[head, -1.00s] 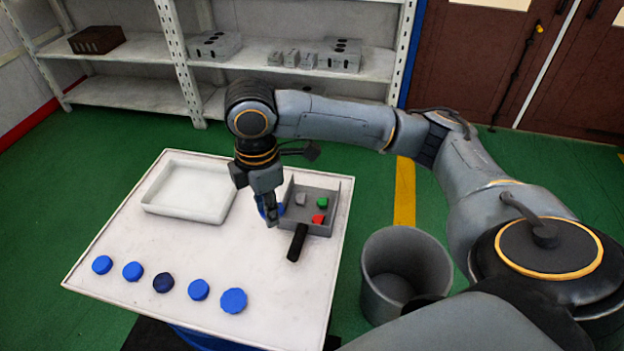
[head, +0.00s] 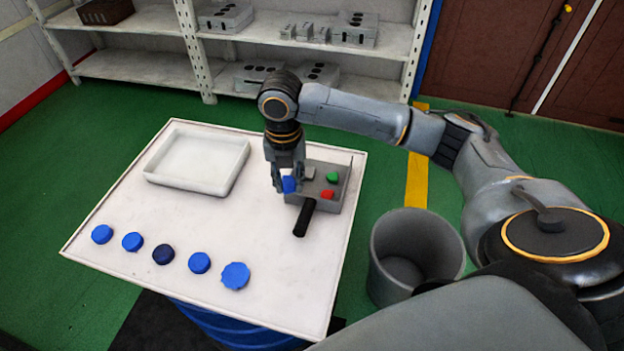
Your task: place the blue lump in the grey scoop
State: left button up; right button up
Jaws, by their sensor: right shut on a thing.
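The grey scoop (head: 336,206) lies on the right part of the white table, its black handle (head: 305,217) pointing to the front. In it are a grey lump (head: 308,173), a green lump (head: 333,177) and a red lump (head: 327,195). My right gripper (head: 287,188) points down at the scoop's left edge. It is shut on the blue lump (head: 289,185), which shows between its fingers. I cannot tell whether the lump is over the scoop floor or just outside its left wall. My left gripper is not in view.
A white tray (head: 150,180) stands at the table's back left. Several blue caps (head: 199,262) form a row along the front, one darker (head: 163,254). A grey bin (head: 375,265) stands on the floor right of the table. The table's middle is clear.

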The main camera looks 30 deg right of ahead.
jog(key=w+d+f, duration=0.1)
jog(key=d+f, duration=0.1)
jog(key=w+d+f, duration=0.1)
jog(key=d+f, duration=0.1)
jog(key=w+d+f, duration=0.1)
jog(key=d+f, duration=0.1)
jog(key=shift+w+d, duration=0.1)
jog(key=shift+w, duration=0.25)
jog(key=shift+w+d+f, duration=0.2)
jog(key=shift+d+f, duration=0.15)
jog(key=shift+f, duration=0.2)
jog(key=shift+w+d+f, duration=0.1)
jog(key=shift+d+f, duration=0.05)
jog(key=shift+f, duration=1.55)
jog(key=shift+f, duration=0.2)
jog(key=o, duration=0.5)
notch_tip(320, 180, up, 12)
jog(key=shift+r, duration=0.2)
